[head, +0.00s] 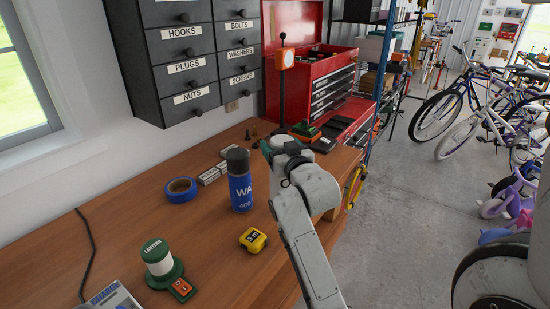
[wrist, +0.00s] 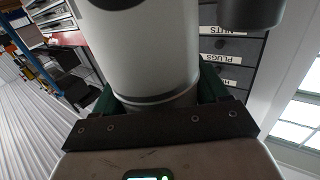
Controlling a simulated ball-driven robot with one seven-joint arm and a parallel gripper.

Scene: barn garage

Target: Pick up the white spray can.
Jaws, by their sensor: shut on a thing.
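The white spray can (wrist: 150,50) fills the middle of the wrist view as a large pale cylinder with a grey band near its end. My gripper (wrist: 158,92) is shut on it, with a green finger on either side of the can. In the head view, my arm reaches over the workbench.
A blue spray can (head: 240,186) with a dark cap stands on the wooden workbench (head: 215,250), left of my arm. Blue tape (head: 180,189), a yellow tape measure (head: 253,240) and a green lantern (head: 162,268) lie around it. A red toolbox (head: 318,85) and drawers (head: 190,60) stand behind.

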